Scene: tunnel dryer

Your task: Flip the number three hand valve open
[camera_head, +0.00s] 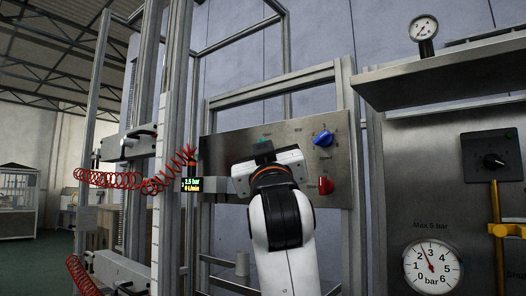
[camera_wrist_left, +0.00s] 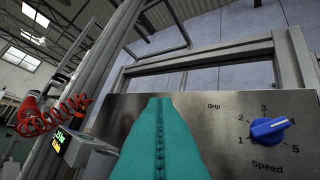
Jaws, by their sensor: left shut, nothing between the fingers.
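My left gripper (camera_head: 264,150) is in front of a grey metal panel (camera_head: 225,146) in the head view, left of a blue knob (camera_head: 323,138) and a red knob (camera_head: 326,185). Its teal fingers (camera_wrist_left: 160,100) are shut with nothing between them and point at the panel in the left wrist view. Whether they touch it I cannot tell. The blue knob (camera_wrist_left: 270,128) shows there on a "Speed" scale from 1 to 5, pointing near 4. No hand valve marked as number three can be made out. My gripper and arm hide part of the panel.
Coiled red hoses (camera_head: 110,179) and a small display (camera_head: 191,185) reading 2.5 bar are left of the panel.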

